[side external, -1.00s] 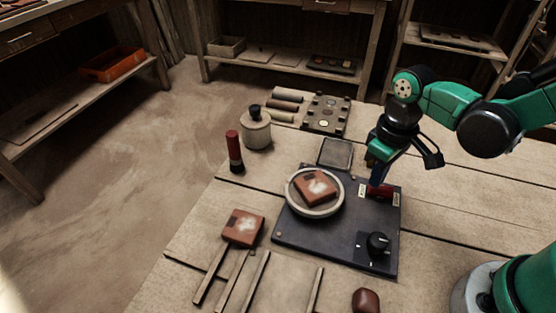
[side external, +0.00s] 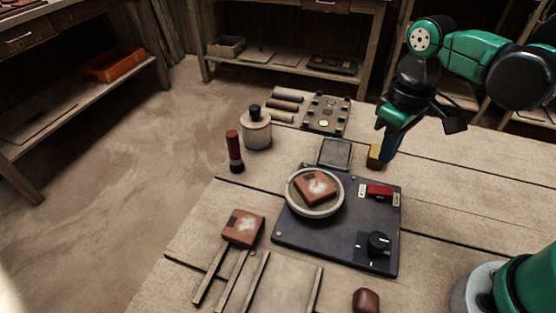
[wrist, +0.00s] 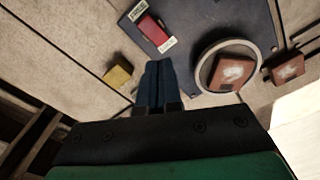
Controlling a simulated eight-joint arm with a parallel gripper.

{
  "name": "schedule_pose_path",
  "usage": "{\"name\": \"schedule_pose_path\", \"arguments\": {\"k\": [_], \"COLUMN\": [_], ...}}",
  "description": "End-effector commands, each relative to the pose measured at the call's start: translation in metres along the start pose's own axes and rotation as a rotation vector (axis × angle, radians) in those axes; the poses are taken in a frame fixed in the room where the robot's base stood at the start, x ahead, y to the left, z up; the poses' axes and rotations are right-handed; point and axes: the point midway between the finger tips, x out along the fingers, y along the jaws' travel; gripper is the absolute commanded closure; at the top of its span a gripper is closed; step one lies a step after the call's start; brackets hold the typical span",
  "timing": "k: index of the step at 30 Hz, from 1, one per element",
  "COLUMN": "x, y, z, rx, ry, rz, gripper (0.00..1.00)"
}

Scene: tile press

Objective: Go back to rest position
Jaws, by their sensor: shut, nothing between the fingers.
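My gripper (side external: 387,153) is shut and empty, raised above the table behind the press. In the wrist view its closed blue fingers (wrist: 155,68) point toward the dark press base (wrist: 215,20). The press base also shows in the side view (side external: 335,240). A red rocker switch (side external: 379,191) sits on the base, and it also shows in the wrist view (wrist: 152,30). A pale round ring (side external: 290,200) on the base has a reddish-brown tile (side external: 315,188) in it. A black knob (side external: 378,243) is at the base's front right.
A yellow block (side external: 374,157) stands just beside my fingertips in the side view. A dark square pad (side external: 335,153) lies behind the base. A second tile (side external: 242,228) rests on wooden rails. A lidded jar (side external: 256,130) and a red-handled tool (side external: 234,150) stand at left.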

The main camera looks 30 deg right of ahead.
Motion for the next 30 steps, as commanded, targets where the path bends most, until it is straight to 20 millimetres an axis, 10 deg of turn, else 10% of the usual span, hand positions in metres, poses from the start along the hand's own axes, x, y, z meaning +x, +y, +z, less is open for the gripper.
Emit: {"name": "schedule_pose_path", "arguments": {"k": [18,30], "x": [-0.036,-0.039], "y": [0.028,0.03], "z": [0.008,0.008], "rx": [0.237,0.254], "ry": [0.571,0.619], "rz": [0.076,0.081], "gripper": [1.0,1.0]}}
